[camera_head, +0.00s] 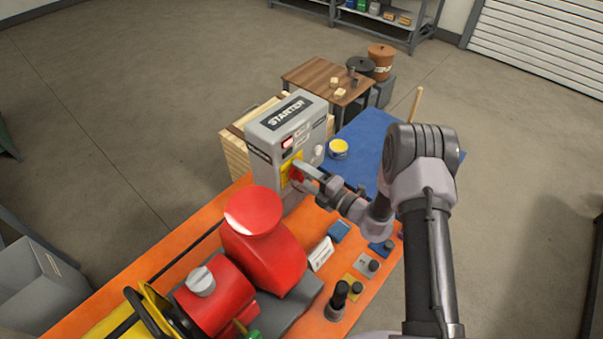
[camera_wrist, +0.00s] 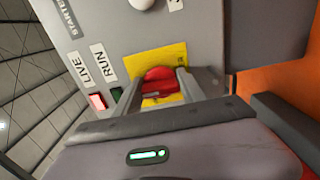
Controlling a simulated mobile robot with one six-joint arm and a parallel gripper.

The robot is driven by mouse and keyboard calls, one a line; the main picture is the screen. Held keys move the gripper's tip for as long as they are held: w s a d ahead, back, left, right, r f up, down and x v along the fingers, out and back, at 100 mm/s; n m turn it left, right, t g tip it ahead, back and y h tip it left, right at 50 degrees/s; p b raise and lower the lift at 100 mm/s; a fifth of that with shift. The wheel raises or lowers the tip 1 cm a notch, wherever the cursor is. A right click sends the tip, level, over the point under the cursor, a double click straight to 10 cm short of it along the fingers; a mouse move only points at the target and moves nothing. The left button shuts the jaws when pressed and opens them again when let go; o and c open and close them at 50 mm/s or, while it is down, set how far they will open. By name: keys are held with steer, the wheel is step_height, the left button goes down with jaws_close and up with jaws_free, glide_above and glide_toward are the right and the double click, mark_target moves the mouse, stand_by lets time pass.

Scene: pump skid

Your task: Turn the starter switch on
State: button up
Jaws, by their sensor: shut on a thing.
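The starter box (camera_head: 264,148) is a grey cabinet labelled STARTER, standing at the far end of the orange skid. The starter switch (camera_wrist: 160,82) is a red rotary handle on a yellow plate (camera_wrist: 146,60) on the box's front. In the head view the red switch (camera_head: 297,174) shows partly behind my fingers. My gripper (camera_wrist: 160,88) is at the box front, its two fingers shut on the red handle. On the box, the LIVE lamp (camera_wrist: 97,101) shows red and the RUN lamp (camera_wrist: 116,94) is dark green.
A red pump (camera_head: 262,250) and motor stand on the orange skid (camera_head: 190,262) at front left. Small blocks, a white card (camera_head: 320,254) and a black knob lie right of it. A blue surface (camera_head: 365,135) with a yellow tin (camera_head: 338,149) is beyond my arm.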

steer(key=o, duration=1.4)
steer(key=shift+c, duration=0.2)
steer(key=v, duration=1.7)
steer(key=shift+s+d, duration=0.2)
